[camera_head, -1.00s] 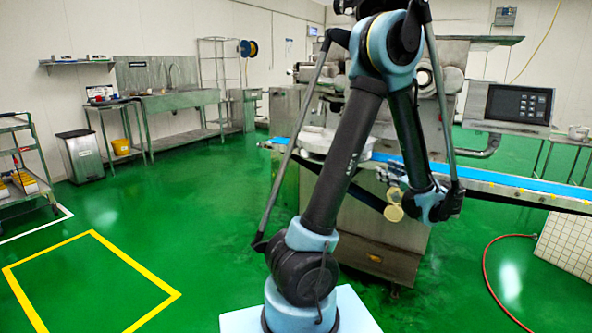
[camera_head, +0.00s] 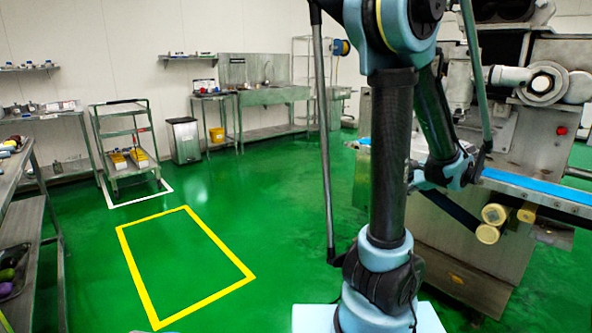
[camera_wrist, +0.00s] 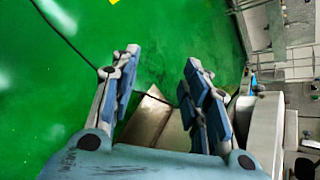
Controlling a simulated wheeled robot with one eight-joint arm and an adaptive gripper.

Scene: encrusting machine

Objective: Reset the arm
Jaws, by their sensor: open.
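My arm stands upright in the head view, bent at the elbow near the top of the picture, with its forearm coming down on the right. The gripper end is mostly hidden behind my arm links there. In the wrist view my gripper (camera_wrist: 160,68) is open. Its two blue-padded fingers are well apart with nothing between them. Green floor (camera_wrist: 60,100) and a grey metal surface show beyond the fingers.
The steel machine (camera_head: 540,130) with its blue conveyor belt (camera_head: 530,188) stands close on the right. A trolley (camera_head: 125,150), a bin (camera_head: 184,140) and a sink bench (camera_head: 270,95) stand at the back. A shelf rack (camera_head: 30,220) is at the left edge. The yellow-outlined floor area (camera_head: 240,285) is empty.

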